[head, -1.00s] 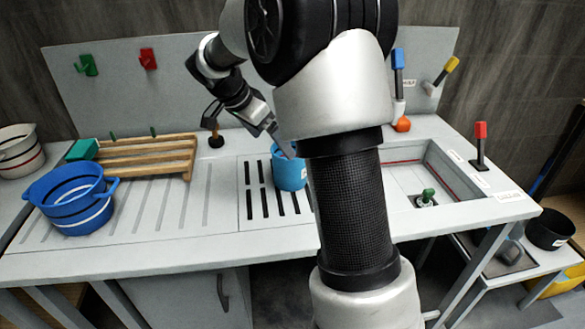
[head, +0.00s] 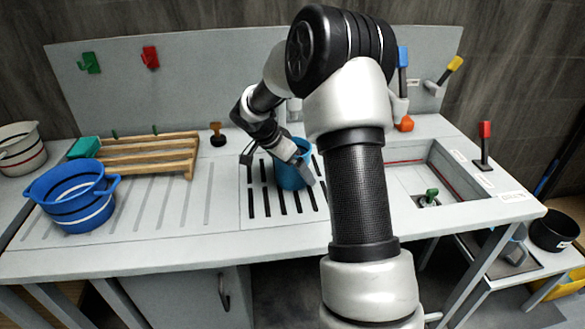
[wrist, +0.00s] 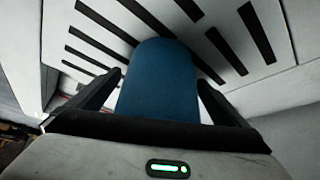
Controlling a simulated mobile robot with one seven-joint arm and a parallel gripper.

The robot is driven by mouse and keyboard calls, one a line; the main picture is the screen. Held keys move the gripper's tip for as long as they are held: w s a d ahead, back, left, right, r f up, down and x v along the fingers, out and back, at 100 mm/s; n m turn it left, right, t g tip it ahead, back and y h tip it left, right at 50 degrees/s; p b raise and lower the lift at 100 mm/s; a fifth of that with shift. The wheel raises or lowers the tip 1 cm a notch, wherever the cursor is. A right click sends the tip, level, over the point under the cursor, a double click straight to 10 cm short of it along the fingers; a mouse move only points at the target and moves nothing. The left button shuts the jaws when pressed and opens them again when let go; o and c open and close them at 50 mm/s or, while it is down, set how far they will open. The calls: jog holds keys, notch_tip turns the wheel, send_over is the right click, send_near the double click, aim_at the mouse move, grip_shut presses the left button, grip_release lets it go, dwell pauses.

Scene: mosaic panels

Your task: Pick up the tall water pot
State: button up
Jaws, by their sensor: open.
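The tall water pot (head: 291,172) is a blue cylinder standing upright on the slotted drain panel of the counter in the head view. In the wrist view the blue pot (wrist: 158,82) fills the middle, between the two dark fingers. My gripper (head: 304,165) is at the pot's near right side in the head view, angled down towards it. In the wrist view my gripper (wrist: 158,98) is open, one finger on each side of the pot. I cannot tell whether either finger touches it. My arm hides part of the counter right of the pot.
A wide blue basin (head: 72,200) and a wooden rack (head: 150,157) stand on the left. A sink (head: 440,175) lies to the right.

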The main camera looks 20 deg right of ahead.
jog(key=shift+f, duration=0.1)
jog(key=c, duration=1.4)
jog(key=shift+c, duration=1.3)
jog(key=shift+r, duration=0.2)
